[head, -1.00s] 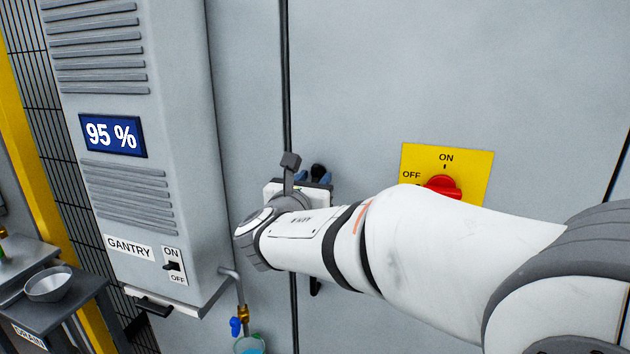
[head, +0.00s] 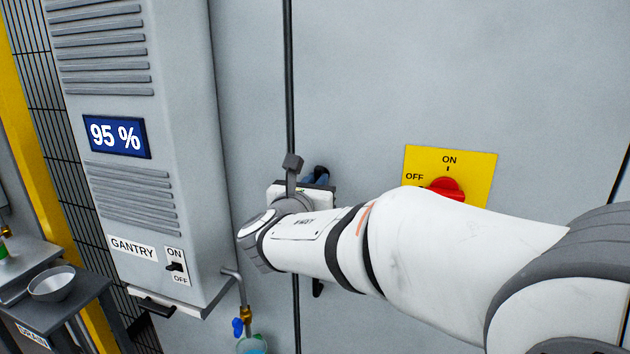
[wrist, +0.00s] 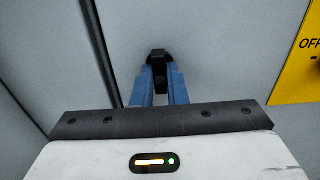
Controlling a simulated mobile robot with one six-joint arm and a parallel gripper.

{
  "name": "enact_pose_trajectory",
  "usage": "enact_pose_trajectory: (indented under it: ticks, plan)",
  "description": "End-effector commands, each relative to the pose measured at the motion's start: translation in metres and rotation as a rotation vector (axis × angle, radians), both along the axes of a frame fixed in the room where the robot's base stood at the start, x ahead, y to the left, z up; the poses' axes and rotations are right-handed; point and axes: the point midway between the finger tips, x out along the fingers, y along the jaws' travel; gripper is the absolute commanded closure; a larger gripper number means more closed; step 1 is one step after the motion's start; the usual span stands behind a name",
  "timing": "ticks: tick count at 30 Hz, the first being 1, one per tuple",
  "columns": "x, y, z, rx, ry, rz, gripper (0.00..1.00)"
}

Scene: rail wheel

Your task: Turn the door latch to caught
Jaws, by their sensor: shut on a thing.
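The door latch (wrist: 159,58) is a small black piece on the grey cabinet door, just right of the dark door seam. In the wrist view my gripper (wrist: 160,78) has its two blue fingers closed on the latch from both sides. In the head view the latch (head: 320,172) shows as a dark knob beside the blue fingers of my gripper (head: 313,179). My wrist and forearm hide much of the latch area there. I cannot tell the latch's exact angle.
A yellow plate with a red ON/OFF switch (head: 446,189) is right of the latch. A grey unit with a 95 % display (head: 117,136) and a GANTRY switch (head: 175,267) stands left. A pipe with a blue valve (head: 238,327) hangs below it. The upper door is clear.

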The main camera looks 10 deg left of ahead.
Motion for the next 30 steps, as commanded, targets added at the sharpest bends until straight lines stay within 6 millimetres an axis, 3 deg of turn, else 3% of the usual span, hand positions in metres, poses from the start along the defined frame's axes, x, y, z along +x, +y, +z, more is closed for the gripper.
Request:
enact_pose_trajectory:
  ticks: [21, 30]
  plan:
    - [-0.0002, 0.0004, 0.002, -0.334, 0.028, 0.001, 1.0]
    - [-0.0003, 0.0004, -0.0001, -0.381, 0.03, 0.001, 1.0]
